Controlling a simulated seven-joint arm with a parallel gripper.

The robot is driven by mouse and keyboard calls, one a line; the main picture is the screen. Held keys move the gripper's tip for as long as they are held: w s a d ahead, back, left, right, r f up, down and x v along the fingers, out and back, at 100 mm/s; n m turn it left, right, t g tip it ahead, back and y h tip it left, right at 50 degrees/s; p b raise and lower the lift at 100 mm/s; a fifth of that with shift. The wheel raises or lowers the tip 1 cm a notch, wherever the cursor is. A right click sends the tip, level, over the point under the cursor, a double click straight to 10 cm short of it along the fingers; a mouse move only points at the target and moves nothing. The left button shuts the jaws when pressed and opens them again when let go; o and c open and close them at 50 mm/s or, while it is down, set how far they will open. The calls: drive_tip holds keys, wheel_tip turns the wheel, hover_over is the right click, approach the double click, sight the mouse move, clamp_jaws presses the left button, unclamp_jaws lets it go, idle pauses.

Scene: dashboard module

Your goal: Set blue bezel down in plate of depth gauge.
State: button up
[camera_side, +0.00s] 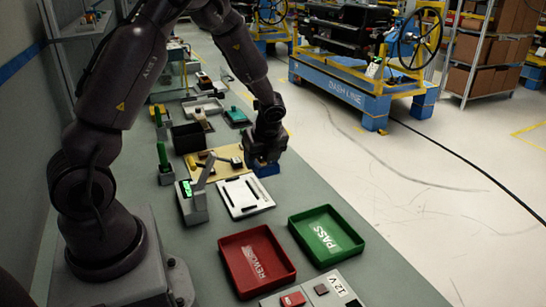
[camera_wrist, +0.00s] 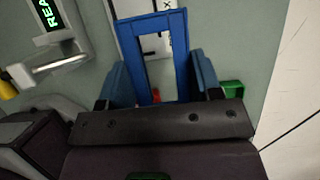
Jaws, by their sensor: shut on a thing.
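My gripper (camera_side: 265,152) is shut on the blue bezel (camera_wrist: 153,22), an upright-looking rectangular frame with an open middle. In the wrist view my gripper (camera_wrist: 160,80) has a blue-padded finger on each side of the bezel. In the side view only a small part of the bezel (camera_side: 266,170) shows below the gripper. The white plate (camera_side: 240,198) with dark slots lies on the bench nearer the camera, below and left of the bezel. The plate (camera_wrist: 128,38) also shows beyond and through the bezel. The depth gauge (camera_side: 194,209) with its green display stands at the plate's left; its display (camera_wrist: 48,18) reads partly "REA".
A red REWORK tray (camera_side: 231,244) and a green PASS tray (camera_side: 297,236) lie nearer the camera. A tan board (camera_side: 222,155) and a black bin (camera_side: 187,137) stand behind the plate. The gauge's lever (camera_wrist: 52,66) reaches toward the plate. Open floor lies to the right.

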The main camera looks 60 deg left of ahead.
hover_over(239, 192)
drive_tip(key=d, duration=0.1)
wheel_tip(239, 192, down, 3)
drive_tip(key=shift+d+f, duration=0.15)
drive_tip(key=shift+f, duration=0.05)
drive_tip(key=shift+f, duration=0.1)
drive_tip(key=shift+f, duration=2.8)
drive_tip(key=shift+f, duration=0.85)
drive_tip(key=o, duration=0.8)
drive_tip(key=shift+o, duration=0.9)
drive_tip(key=shift+w+d+r, duration=0.15)
drive_tip(key=shift+w+r, duration=0.05)
drive_tip(key=shift+r, duration=0.25)
drive_tip(key=v, duration=1.2)
drive_tip(key=shift+s, duration=0.15)
drive_tip(key=shift+r, duration=0.1)
